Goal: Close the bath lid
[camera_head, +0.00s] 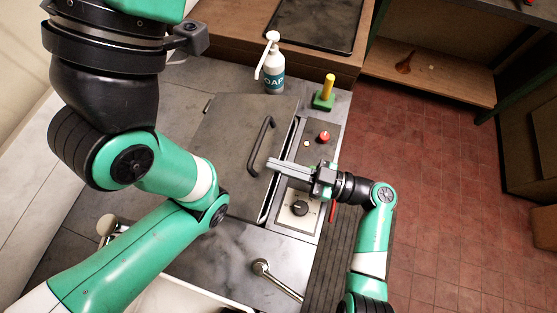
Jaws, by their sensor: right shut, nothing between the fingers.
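The bath lid (222,137) is a flat dark grey panel on the bath unit in the middle of the head view. It has a black bar handle (262,146) near its right side. The lid looks close to level; a pale strip shows along its right edge, and I cannot tell whether it is fully seated. My right gripper (270,163) is shut and empty, reaching in from the right. My left arm covers the lid's lower left; my left gripper is out of view.
Right of the lid is a control panel with a red button (323,137) and a black knob (299,208). A soap bottle (273,68) and a yellow-handled tool on a green base (325,93) stand behind. A metal lever (277,280) is in front. Red floor lies open at right.

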